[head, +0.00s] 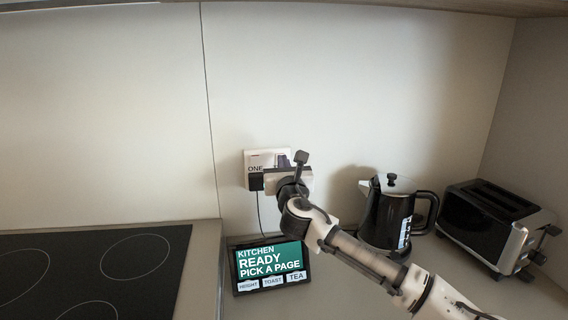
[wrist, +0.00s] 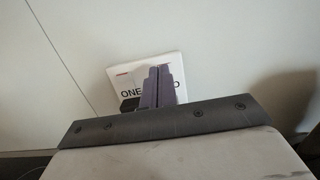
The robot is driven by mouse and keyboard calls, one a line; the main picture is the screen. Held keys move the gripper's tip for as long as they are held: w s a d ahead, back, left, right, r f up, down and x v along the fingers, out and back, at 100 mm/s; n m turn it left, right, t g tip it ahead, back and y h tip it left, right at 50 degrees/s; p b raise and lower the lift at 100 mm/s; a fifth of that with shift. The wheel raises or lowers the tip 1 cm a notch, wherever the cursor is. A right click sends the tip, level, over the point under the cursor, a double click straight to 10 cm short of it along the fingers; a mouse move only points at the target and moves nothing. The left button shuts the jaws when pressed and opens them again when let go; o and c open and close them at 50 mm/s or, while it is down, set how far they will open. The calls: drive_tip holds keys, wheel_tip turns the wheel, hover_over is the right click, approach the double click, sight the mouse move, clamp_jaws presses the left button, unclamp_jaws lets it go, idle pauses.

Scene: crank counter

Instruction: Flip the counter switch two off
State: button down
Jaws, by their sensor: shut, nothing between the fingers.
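The white switch plate (head: 254,158) is on the wall above the counter, partly behind my gripper (head: 287,180). In the wrist view the plate (wrist: 124,78) shows the label "ONE" on the left, and only the last letter of a second label on the right. My gripper (wrist: 158,74) is shut and empty, its dark fingers pointing at the middle and right of the plate. They cover switch two, so I cannot tell its position or whether the fingers touch it. A red mark shows at the plate's upper left.
A black plug (head: 256,182) with a hanging cable is at the plate's lower left. A tablet (head: 270,266) reading "PICK A PAGE" stands below. A black kettle (head: 385,215) and a toaster (head: 494,226) stand right. A cooktop (head: 110,270) lies left. The wall left of the plate is clear.

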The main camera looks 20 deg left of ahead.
drive_tip(key=r+b+v, duration=0.2)
drive_tip(key=v, duration=0.8)
drive_tip(key=shift+s+b, duration=0.2)
drive_tip(key=shift+b, duration=0.1)
drive_tip(key=shift+d+r, duration=0.1)
drive_tip(key=shift+r, duration=0.05)
